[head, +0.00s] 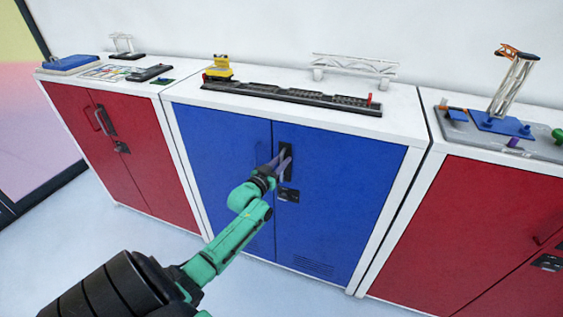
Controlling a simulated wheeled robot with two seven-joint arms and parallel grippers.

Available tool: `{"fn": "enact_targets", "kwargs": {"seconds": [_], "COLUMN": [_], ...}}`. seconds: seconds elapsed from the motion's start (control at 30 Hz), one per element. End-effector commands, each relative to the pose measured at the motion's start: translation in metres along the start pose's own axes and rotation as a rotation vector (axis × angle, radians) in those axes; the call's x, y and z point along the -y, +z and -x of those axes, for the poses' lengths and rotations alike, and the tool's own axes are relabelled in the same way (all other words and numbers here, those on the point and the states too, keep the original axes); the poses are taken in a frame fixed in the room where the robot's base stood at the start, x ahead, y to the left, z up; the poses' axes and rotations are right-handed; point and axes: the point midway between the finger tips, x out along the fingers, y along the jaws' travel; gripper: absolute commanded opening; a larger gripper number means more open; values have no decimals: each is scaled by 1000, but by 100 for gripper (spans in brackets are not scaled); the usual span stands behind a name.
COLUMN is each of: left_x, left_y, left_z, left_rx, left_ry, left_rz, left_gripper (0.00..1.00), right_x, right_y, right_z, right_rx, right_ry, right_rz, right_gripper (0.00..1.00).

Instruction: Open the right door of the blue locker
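The blue locker stands in the middle, with a left door (222,160) and a right door (345,190), both flush with the front. The right door has a black handle (288,150) near the seam and a dark lock plate (289,195) below it. My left gripper (280,164) is at the handle, its fingers overlapping the handle's lower part. Whether they are closed around it is too small to tell. My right gripper is out of view.
A red locker (150,165) stands at left and another red locker (480,225) at right. Crane and bridge models, including a yellow machine (220,68) on a dark track (290,95), stand on the white tops. The floor (300,300) before the blue doors is clear.

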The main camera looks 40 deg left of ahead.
Motion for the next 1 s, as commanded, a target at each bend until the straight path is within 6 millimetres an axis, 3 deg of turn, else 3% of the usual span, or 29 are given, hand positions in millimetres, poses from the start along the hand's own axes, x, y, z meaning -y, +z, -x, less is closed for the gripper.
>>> {"fn": "enact_targets", "kwargs": {"seconds": [0.13, 0.2, 1.0], "left_x": [0, 0, 0], "left_y": [0, 0, 1], "left_z": [0, 0, 1], "left_rx": [0, 0, 1], "left_ry": [0, 0, 0], "left_rz": [0, 0, 1], "left_gripper": [27, 0, 0], "right_x": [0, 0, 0], "right_y": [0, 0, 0], "right_z": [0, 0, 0], "right_rx": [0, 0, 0], "right_ry": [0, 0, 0], "right_rz": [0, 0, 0], "right_gripper": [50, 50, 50]}}
